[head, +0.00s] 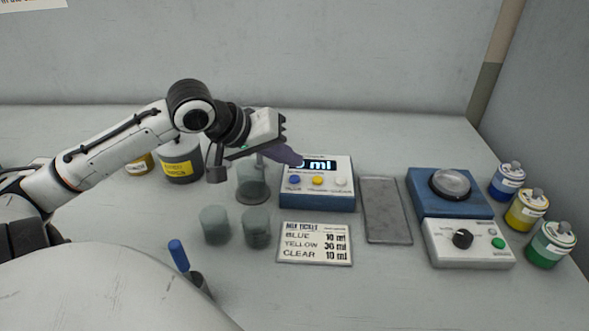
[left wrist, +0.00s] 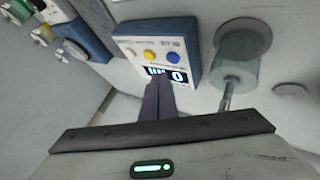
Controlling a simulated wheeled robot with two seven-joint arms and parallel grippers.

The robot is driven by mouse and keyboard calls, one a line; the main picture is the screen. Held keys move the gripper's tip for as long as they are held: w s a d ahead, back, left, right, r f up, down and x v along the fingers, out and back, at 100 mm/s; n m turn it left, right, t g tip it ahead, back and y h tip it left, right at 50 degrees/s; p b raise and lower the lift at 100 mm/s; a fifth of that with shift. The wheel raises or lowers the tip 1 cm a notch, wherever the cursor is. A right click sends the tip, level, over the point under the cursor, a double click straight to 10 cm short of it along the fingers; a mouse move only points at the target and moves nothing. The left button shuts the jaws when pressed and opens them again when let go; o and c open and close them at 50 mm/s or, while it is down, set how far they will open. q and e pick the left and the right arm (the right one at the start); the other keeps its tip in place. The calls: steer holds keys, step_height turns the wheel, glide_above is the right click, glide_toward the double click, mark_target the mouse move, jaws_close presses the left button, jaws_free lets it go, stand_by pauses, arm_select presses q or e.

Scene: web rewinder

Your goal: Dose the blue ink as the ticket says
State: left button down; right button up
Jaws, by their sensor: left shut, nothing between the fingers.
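The ink dispenser (head: 330,198) is a blue-based white box with a display and blue (head: 294,180), yellow (head: 317,181) and white (head: 341,182) buttons. Its display (left wrist: 166,73) appears to read 0 ml in the left wrist view, partly covered by my fingers. The ticket (head: 315,257) lists blue 10 ml, yellow 30 ml, clear 10 ml. A clear beaker (head: 252,188) stands left of the dispenser; it also shows in the left wrist view (left wrist: 240,52). My left gripper (head: 297,159) is shut and empty, fingertips at the display's left end, near the blue button; contact is unclear. My right gripper is out of view.
Two glass cups (head: 215,226) (head: 257,229) stand left of the ticket. A blue-handled tool (head: 178,254) stands at front left. A grey tray (head: 386,212), a knobbed device (head: 466,243) and ink jars (head: 524,214) are right. Labelled cans (head: 180,164) stand behind my left arm.

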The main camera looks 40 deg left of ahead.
arm_select(q)
steer(key=shift+f, duration=0.6)
stand_by(1.1)
stand_by(0.5)
steer(key=shift+f+p, duration=0.25)
steer(key=shift+p, duration=0.05)
steer(key=shift+f, duration=0.2)
steer(key=shift+f, duration=0.4)
stand_by(0.6)
steer(key=shift+r+p, duration=0.9)
steer(key=shift+p, duration=0.75)
